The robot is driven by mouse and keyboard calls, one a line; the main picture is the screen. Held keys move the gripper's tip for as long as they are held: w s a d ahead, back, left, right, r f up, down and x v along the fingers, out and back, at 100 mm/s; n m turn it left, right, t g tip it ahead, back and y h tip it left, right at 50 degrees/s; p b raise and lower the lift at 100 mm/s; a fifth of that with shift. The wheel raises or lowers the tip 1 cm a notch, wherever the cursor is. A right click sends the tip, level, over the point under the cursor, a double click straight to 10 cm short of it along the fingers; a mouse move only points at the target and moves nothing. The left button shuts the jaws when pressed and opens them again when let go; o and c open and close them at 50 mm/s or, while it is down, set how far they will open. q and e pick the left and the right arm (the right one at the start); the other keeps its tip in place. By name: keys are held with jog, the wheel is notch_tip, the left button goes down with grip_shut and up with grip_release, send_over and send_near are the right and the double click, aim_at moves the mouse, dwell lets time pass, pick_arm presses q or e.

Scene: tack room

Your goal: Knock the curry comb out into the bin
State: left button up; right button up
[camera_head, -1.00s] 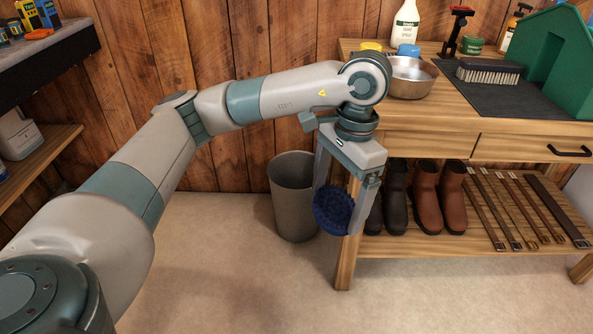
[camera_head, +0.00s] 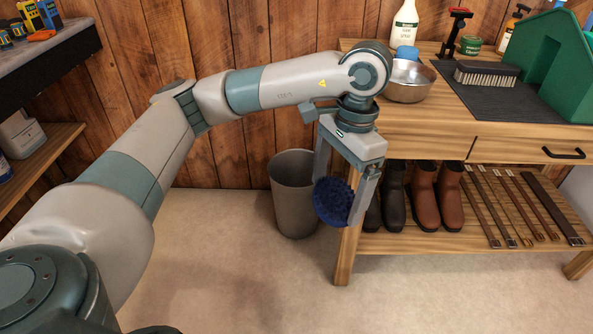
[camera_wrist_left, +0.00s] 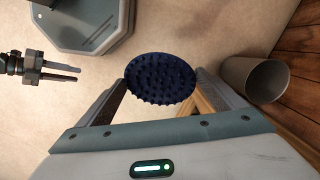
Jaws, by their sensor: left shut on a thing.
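The curry comb (camera_head: 333,200) is a dark blue oval with short knobs. My left gripper (camera_head: 342,203) is shut on it and points down, with a finger at either side of the comb. In the left wrist view the comb (camera_wrist_left: 161,79) shows its knobbed face between the fingers. The bin (camera_head: 293,192) is a grey, open-topped cylinder on the floor against the wooden wall. In the head view the comb overlaps the bin's right edge. In the left wrist view the bin (camera_wrist_left: 252,80) lies to the right, apart from the comb. My right gripper (camera_wrist_left: 50,69) shows at the upper left there, its fingers apart.
The wooden workbench (camera_head: 425,127) stands right beside the gripper, its front left leg close to the comb. Dark and brown boots (camera_head: 424,195) and several straps (camera_head: 512,204) are on its lower shelf. A metal bowl (camera_head: 408,82) sits on top. Open floor (camera_head: 240,270) lies in front.

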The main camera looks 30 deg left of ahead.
pick_arm(q)
jog(key=shift+r, duration=0.1)
notch_tip(320, 180, up, 10)
jog(key=p, duration=0.5)
dwell(0.4)
